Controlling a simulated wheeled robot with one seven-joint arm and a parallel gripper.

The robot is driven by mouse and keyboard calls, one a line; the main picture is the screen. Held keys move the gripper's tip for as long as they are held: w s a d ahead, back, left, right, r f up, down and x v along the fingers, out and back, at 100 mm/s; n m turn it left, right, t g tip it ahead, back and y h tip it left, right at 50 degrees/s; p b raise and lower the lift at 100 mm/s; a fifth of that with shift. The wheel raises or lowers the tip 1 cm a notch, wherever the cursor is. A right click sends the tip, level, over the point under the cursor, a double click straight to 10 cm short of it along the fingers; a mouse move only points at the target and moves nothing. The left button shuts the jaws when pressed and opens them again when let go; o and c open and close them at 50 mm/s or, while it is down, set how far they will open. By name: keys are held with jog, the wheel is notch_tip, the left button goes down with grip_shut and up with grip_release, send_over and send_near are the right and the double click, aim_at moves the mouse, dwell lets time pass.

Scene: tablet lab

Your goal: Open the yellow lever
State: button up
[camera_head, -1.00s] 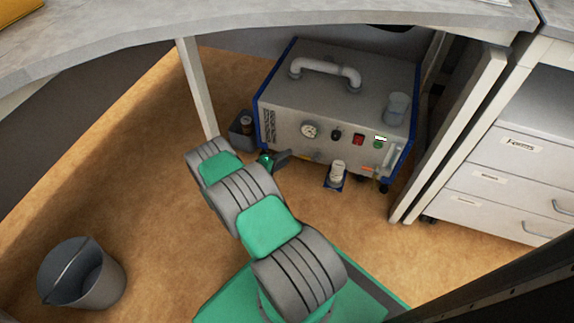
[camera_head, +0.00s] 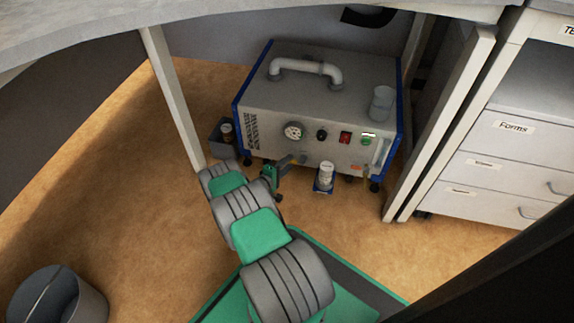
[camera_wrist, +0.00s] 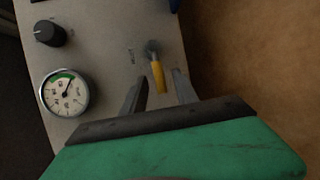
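The yellow lever (camera_wrist: 157,73) sits on the front panel of the grey machine (camera_head: 318,88). In the wrist view it hangs from a dark round pivot, with its handle pointing down toward my gripper. My gripper (camera_wrist: 161,77) is open, with one finger on each side of the lever's lower end. I see a gap on both sides of the handle, and I cannot tell how deep it lies between the fingers. In the head view my gripper (camera_head: 296,159) is at the lower front of the machine, and the lever cannot be made out there.
A gauge (camera_wrist: 64,92) and a black knob (camera_wrist: 49,33) are left of the lever. A white bottle (camera_head: 326,174) stands before the machine. A small grey box (camera_head: 222,139) and a table leg (camera_head: 175,100) are on its left; drawers (camera_head: 495,155) stand on the right.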

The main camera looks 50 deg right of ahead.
grip_shut()
dwell(1.2)
